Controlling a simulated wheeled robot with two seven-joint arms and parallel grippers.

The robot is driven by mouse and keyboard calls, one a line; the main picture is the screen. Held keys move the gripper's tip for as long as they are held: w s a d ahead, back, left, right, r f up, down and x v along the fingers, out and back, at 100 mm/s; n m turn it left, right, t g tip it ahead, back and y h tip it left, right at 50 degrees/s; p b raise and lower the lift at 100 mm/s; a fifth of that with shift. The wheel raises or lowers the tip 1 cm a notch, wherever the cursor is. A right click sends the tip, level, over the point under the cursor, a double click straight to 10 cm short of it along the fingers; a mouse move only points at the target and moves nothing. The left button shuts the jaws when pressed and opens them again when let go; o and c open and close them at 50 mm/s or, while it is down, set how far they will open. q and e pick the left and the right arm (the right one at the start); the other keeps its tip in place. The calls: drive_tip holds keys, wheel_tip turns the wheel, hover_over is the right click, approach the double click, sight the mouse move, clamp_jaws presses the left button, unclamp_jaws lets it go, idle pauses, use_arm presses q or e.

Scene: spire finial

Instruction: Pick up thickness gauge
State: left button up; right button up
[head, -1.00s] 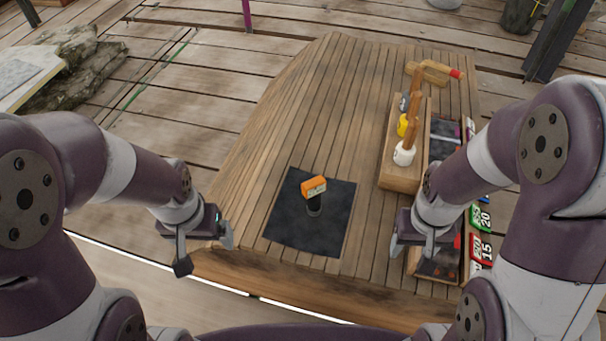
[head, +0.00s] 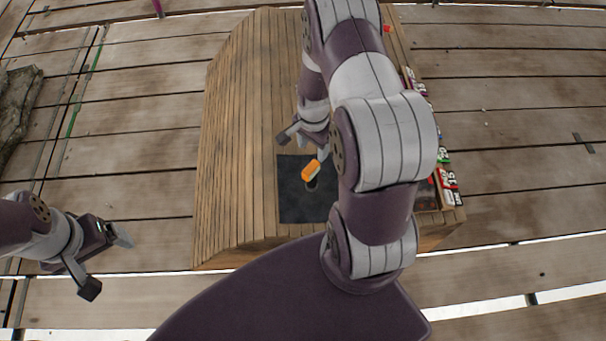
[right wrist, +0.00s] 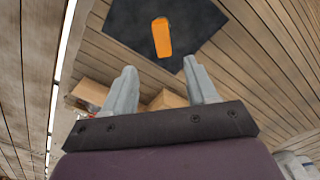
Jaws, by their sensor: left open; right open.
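The thickness gauge (head: 311,171), with an orange top and a dark lower part, stands on the black mat (head: 294,204) on the wooden table. My right gripper (head: 306,147) is open above the table, just beyond the gauge in the head view. In the right wrist view the gauge's orange top (right wrist: 162,37) lies ahead of the two open fingers (right wrist: 163,88), apart from them and on the mat (right wrist: 196,22). My left gripper (head: 106,262) is open and empty, off the table's left side.
The wooden table (head: 238,130) is clear left of the mat. My right arm hides much of the table's right half.

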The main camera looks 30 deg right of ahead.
drive_tip(key=b, duration=0.1)
hover_over(311, 167)
wheel_tip(311, 167, down, 6)
drive_tip(key=shift+s, duration=0.1)
drive_tip(key=shift+f, duration=0.35)
wheel_tip(311, 167, down, 4)
drive_tip(key=shift+f+b, duration=0.2)
drive_tip(key=shift+b, duration=0.75)
drive_tip(key=shift+f, duration=0.35)
clamp_jaws()
